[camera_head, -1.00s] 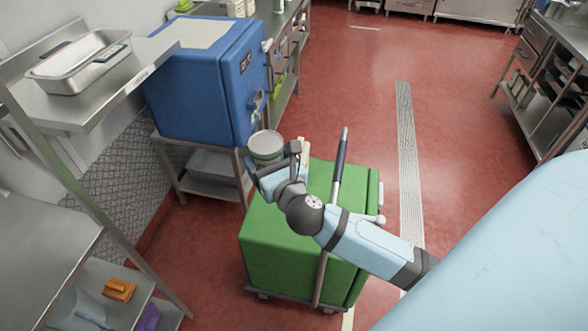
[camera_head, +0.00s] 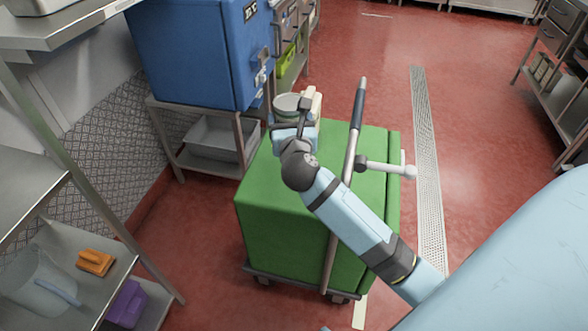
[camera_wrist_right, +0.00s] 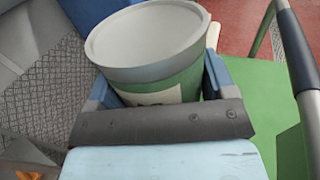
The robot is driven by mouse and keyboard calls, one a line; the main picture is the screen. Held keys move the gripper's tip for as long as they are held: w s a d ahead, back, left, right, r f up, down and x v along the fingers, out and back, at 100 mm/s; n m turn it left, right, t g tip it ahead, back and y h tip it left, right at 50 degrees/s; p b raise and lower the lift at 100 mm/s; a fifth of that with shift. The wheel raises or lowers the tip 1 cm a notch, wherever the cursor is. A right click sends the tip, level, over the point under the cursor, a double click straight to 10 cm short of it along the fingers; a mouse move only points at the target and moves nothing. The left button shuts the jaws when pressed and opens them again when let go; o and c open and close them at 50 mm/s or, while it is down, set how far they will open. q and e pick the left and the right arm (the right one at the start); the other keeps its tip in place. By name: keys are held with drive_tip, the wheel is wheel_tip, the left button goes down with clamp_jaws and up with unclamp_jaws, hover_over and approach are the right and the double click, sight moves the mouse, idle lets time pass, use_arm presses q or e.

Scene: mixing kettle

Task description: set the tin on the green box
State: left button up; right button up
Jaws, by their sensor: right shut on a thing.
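The tin (camera_head: 287,103) is a round can with a pale grey top and a green and white side. It also shows large and almost upright in the right wrist view (camera_wrist_right: 150,45). My right gripper (camera_head: 299,108) is shut on it, with blue fingers on both sides of it. The green box (camera_head: 288,215) stands on a wheeled base on the floor. In the head view the tin appears at the far left edge of the box's top. The gap between tin and box is hidden by my wrist. My left gripper is not in view.
A dark-gripped bar (camera_head: 356,120) rises beside the green box, with a grey side handle (camera_head: 385,167). The blue cabinet (camera_head: 195,55) stands on a steel stand behind left. A steel shelf (camera_head: 25,205) is at left. Red floor (camera_head: 460,200) is open on the right.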

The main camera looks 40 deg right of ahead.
wheel_tip(320, 180, down, 16)
drive_tip(key=b, duration=0.5)
drive_tip(key=shift+r, duration=0.2)
drive_tip(key=shift+f, duration=0.4)
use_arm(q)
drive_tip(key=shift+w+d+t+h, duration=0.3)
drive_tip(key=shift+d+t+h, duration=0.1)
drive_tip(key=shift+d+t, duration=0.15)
use_arm(e)
drive_tip(key=shift+f, duration=0.1)
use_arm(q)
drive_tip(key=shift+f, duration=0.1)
use_arm(e)
drive_tip(key=shift+f, duration=0.15)
